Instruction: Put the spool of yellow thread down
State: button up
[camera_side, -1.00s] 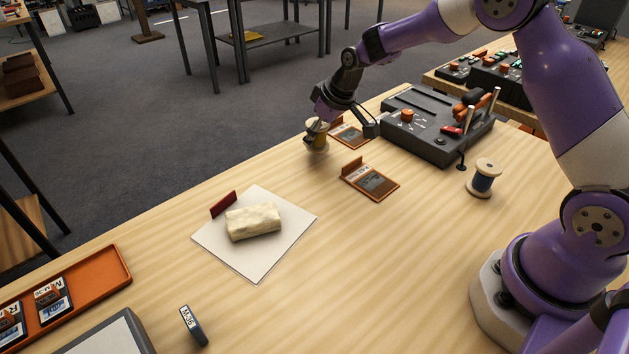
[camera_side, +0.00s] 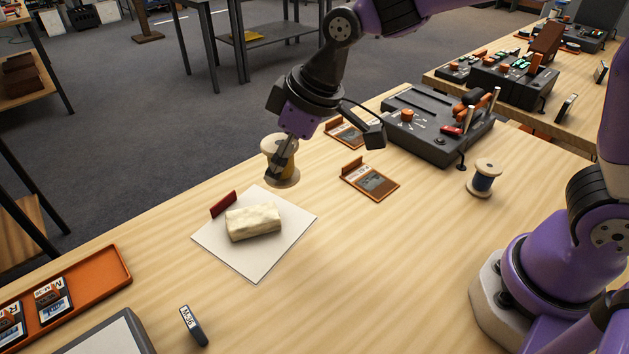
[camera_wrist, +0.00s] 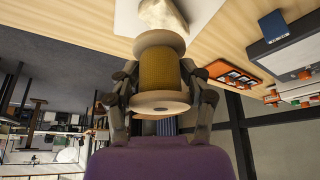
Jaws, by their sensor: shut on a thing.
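The spool of yellow thread (camera_side: 274,160) has pale wooden flanges and stands close to upright. My gripper (camera_side: 283,165) is shut on it, one finger showing across its near side in the side view. In the wrist view the spool (camera_wrist: 160,72) sits between both fingers of my gripper (camera_wrist: 160,95). The spool appears raised above the table near its far edge, just behind the white sheet; the exact gap below it is hard to judge.
A cream block (camera_side: 253,221) lies on the white sheet (camera_side: 257,262), with a dark red piece (camera_side: 223,205) at its back corner. Orange-framed cards (camera_side: 370,182) lie right of the gripper. The front middle is clear.

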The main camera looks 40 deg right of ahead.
jog(key=s+a+n+g+y, duration=0.1)
jog(key=s+a+n+g, duration=0.1)
jog(key=s+a+n, duration=0.35)
jog(key=s+a+n+g+y, duration=0.1)
jog(key=s+a+n, duration=0.15)
jog(key=s, duration=0.65)
jog(key=s+d+n+g, duration=0.1)
jog(key=s+n+g, duration=0.3)
jog(key=s+n, duration=0.95)
jog(key=m+h, duration=0.1)
jog(key=m, duration=0.3)
send_over(350, 343)
jog(key=shift+n, duration=0.25)
notch_tip(350, 343, down, 7)
jog(key=shift+s+f, duration=0.1)
jog(key=shift+s, duration=0.05)
jog(key=shift+f, duration=2.1)
jog(key=shift+f, duration=0.15)
jog(key=o, duration=1.2)
